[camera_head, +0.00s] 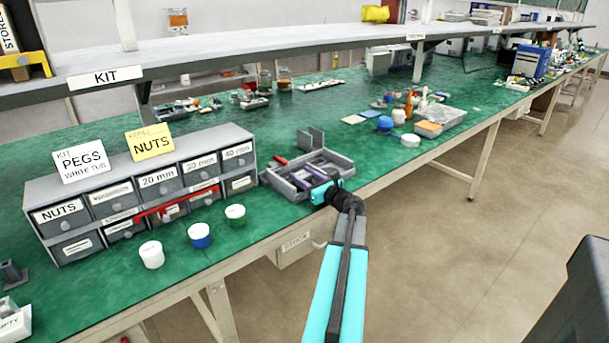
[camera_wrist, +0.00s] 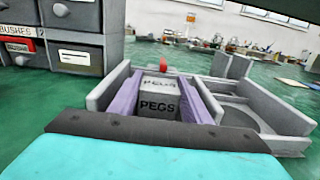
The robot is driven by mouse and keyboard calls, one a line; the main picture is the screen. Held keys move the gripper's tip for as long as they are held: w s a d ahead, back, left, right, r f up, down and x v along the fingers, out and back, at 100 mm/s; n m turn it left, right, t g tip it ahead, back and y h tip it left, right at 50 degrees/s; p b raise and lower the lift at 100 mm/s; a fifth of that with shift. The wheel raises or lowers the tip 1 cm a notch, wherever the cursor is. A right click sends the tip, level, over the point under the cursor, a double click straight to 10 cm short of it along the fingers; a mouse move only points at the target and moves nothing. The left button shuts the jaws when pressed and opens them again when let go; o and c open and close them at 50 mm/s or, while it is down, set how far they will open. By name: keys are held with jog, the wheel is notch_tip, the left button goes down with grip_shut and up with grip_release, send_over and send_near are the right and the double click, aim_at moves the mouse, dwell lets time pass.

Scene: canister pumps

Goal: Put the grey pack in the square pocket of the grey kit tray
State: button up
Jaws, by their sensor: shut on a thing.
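The grey pack (camera_wrist: 158,104), a box marked PEGS, is held between the two purple fingers of my gripper (camera_wrist: 161,92) in the wrist view. The grey kit tray (camera_wrist: 268,107) surrounds the pack and fingers, which are over or inside its left, square-sided compartment. Round recesses show to the right of a dividing wall. The underside of the pack is hidden, so I cannot tell whether it touches the tray floor. In the head view the tray (camera_head: 341,160) lies near the bench's front edge, with my gripper (camera_head: 316,177) over it.
A grey drawer cabinet (camera_head: 110,217) stands left of the tray, with white, blue and green tubs (camera_head: 200,235) in front. A small red item (camera_head: 280,160) lies by the tray's back. Pads, jars and a clear tray (camera_head: 440,119) are further right. Green bench between is clear.

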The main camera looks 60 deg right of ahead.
jog(key=shift+f, duration=0.15)
jog(key=o, duration=1.1)
jog(key=shift+c, duration=0.2)
jog(key=shift+r, duration=0.25)
jog(key=b+v, duration=0.1)
jog(key=v, duration=1.1)
jog(key=shift+w+f, duration=0.1)
